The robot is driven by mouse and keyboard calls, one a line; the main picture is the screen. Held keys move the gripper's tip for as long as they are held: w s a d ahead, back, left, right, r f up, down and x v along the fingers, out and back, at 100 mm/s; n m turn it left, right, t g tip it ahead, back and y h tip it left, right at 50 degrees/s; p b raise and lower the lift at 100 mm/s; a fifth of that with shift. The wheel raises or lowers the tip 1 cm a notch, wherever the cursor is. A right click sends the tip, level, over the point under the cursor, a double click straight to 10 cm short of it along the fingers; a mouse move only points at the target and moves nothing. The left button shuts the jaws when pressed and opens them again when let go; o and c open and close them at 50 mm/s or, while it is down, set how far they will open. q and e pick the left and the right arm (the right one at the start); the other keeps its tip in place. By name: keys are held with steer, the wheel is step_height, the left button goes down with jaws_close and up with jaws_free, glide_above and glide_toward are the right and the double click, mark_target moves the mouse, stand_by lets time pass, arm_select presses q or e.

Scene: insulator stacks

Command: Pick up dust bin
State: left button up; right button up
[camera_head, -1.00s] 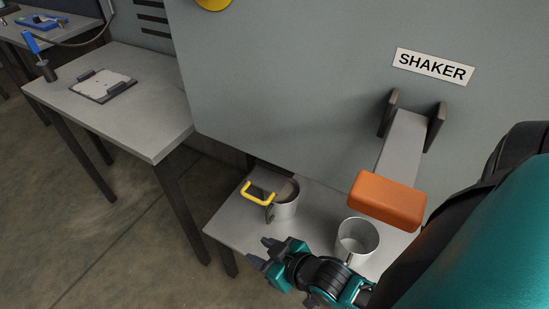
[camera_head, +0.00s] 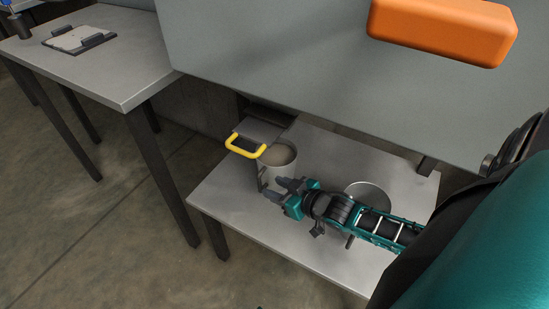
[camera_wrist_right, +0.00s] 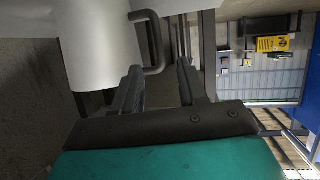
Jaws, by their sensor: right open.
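The likely dust bin is a grey cylindrical container (camera_head: 284,178) on the low table, with grey material inside and a dark side handle (camera_head: 262,182). My right gripper (camera_head: 277,190) is in front of it, fingers pointing left by the handle. In the right wrist view the bin (camera_wrist_right: 95,45) looks pale, and its dark handle (camera_wrist_right: 158,42) lies ahead of and between the fingertips. The right gripper (camera_wrist_right: 158,78) is open and empty. Whether a finger touches the handle I cannot tell. My left gripper is not in view.
A yellow handle (camera_head: 240,148) on a grey plate is beside the bin's rim. Another grey container (camera_head: 372,190) is partly hidden behind my right arm. The low table (camera_head: 235,205) is clear at its front left. An orange block (camera_head: 440,32) sits above, before the grey panel.

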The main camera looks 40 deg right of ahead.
mark_target(259, 179)
steer(key=b+x, duration=0.2)
steer(key=x, duration=0.4)
steer(key=shift+w+f, duration=0.2)
steer(key=shift+f, duration=0.05)
steer(key=shift+w+a+f+b, duration=0.1)
steer(key=shift+w+b, duration=0.2)
steer(key=shift+b, duration=0.05)
steer(key=shift+w, duration=0.15)
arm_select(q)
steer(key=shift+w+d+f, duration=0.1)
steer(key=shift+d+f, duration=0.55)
arm_select(e)
steer(key=shift+c, duration=0.2)
jaws_close()
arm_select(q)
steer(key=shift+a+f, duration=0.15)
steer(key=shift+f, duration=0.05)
